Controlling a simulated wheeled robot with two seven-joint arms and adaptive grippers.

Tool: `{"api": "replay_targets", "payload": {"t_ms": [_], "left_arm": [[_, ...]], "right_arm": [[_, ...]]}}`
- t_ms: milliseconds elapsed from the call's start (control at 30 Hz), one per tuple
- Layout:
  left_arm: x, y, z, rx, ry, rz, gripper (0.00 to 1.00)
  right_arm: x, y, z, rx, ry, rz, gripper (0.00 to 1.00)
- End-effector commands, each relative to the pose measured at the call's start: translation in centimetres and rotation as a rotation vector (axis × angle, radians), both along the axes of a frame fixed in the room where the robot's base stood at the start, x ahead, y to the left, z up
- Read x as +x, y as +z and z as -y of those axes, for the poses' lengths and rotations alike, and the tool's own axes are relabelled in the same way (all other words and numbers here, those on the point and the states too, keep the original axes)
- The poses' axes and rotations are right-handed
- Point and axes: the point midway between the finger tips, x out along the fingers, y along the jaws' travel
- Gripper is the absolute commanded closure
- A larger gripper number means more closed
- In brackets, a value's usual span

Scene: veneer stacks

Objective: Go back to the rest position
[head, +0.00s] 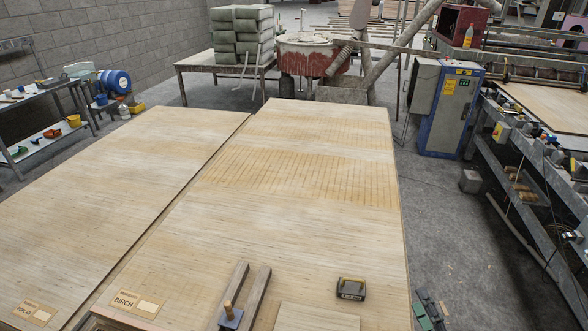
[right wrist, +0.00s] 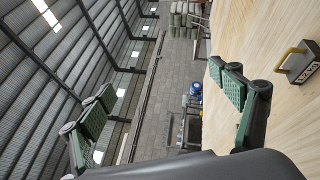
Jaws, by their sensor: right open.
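My right gripper (head: 430,309) shows at the bottom edge of the head view, just off the right edge of the birch stack (head: 300,225). Only its green-padded finger parts are visible there. In the right wrist view its two fingers (right wrist: 165,112) are wide apart, with nothing between them. My left gripper is not in the head view. A dark block with a yellow handle (head: 351,289) sits on the birch stack, left of my right gripper. The block also shows at the right of the wrist view (right wrist: 300,63).
The poplar stack (head: 110,190) lies left of the birch stack. Two wooden bars (head: 258,298), a stamp-like tool (head: 230,317) and a thin sheet (head: 315,318) lie at the near end. A workbench (head: 525,205) stands right, beyond a floor aisle (head: 440,220). A blue cabinet (head: 450,110) stands behind.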

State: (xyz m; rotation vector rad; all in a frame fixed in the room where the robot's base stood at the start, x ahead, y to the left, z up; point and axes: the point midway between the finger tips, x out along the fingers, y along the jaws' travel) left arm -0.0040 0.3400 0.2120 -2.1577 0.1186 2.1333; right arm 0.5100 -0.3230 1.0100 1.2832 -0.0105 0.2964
Motion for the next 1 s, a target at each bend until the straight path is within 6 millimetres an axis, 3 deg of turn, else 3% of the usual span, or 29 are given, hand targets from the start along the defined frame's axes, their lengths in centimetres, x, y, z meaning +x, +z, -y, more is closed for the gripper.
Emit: {"api": "replay_targets", "payload": {"t_ms": [100, 167, 200, 300, 367, 500, 600, 800, 1000], "left_arm": [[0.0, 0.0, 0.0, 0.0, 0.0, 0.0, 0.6], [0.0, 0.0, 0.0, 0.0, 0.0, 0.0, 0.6], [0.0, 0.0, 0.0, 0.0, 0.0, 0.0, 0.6], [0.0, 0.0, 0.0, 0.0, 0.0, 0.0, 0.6], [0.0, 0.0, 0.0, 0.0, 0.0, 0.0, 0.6], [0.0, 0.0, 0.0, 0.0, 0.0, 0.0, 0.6], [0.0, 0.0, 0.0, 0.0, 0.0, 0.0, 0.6], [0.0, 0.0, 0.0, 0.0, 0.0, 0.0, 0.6], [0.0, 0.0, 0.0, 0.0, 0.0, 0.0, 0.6]], "right_arm": [[-1.1, -2.0, 6.8, 0.358, -0.237, -0.073, 0.16], [-2.2, -4.4, 9.9, 0.529, -0.359, -0.129, 0.16], [-3.2, -6.6, 11.6, 0.64, -0.44, -0.176, 0.16], [-6.3, -12.6, 14.3, 0.88, -0.628, -0.307, 0.16], [-8.6, -16.4, 14.8, 1.005, -0.73, -0.395, 0.16], [-14.0, -24.0, 13.4, 1.231, -0.932, -0.609, 0.16], [-17.3, -27.5, 11.5, 1.33, -1.03, -0.739, 0.16], [-22.3, -31.6, 7.5, 1.45, -1.161, -0.948, 0.16], [-26.6, -33.9, 3.4, 1.522, -1.254, -1.138, 0.16]]}}
